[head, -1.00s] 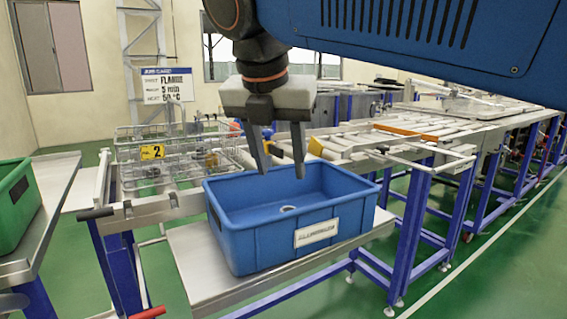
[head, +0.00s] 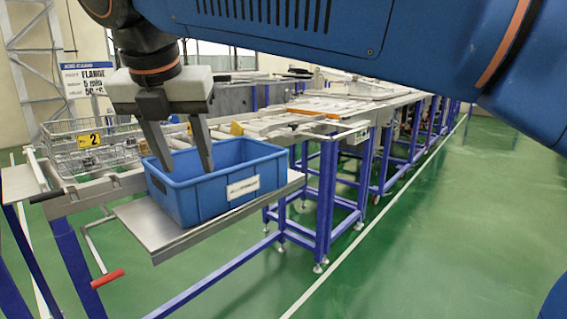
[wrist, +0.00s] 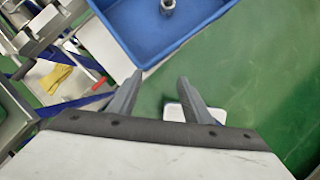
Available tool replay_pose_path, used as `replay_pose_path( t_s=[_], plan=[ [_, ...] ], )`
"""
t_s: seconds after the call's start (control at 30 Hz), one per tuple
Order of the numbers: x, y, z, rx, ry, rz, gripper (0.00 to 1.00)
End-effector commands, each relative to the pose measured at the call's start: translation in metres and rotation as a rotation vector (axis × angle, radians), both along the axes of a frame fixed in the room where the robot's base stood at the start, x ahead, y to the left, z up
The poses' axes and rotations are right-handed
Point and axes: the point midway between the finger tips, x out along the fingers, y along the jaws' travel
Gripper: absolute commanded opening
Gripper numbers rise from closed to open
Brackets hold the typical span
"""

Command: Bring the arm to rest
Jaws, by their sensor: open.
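My gripper (head: 182,150) hangs from my blue arm at the upper left of the head view, its two grey fingers apart with nothing between them. In the head view it appears in front of the left part of a blue bin (head: 215,204). In the wrist view my gripper (wrist: 160,88) is open and empty, and the blue bin (wrist: 128,38) is at the top beyond the fingertips. A round metal part (wrist: 168,6) lies inside the bin.
The bin stands on a metal shelf (head: 150,233). A red handle (head: 107,278) sticks out low. Green floor (head: 400,240) is open at the right.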

Motion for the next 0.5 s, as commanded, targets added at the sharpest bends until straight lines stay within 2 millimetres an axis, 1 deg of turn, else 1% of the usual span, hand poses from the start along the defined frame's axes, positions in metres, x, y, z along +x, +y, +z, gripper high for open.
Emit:
replay_pose_path(
  t_s=[0.03, 0.27, 0.37, 0.5],
  plan=[
    [0.000, 0.000, 0.000, 0.000, 0.000, 0.000, 0.45],
    [0.011, -0.021, -0.006, 0.036, 0.008, -0.091, 0.45],
    [0.016, -0.031, -0.010, 0.057, 0.011, -0.140, 0.45],
    [0.024, -0.051, -0.017, 0.091, 0.016, -0.230, 0.45]
  ],
)
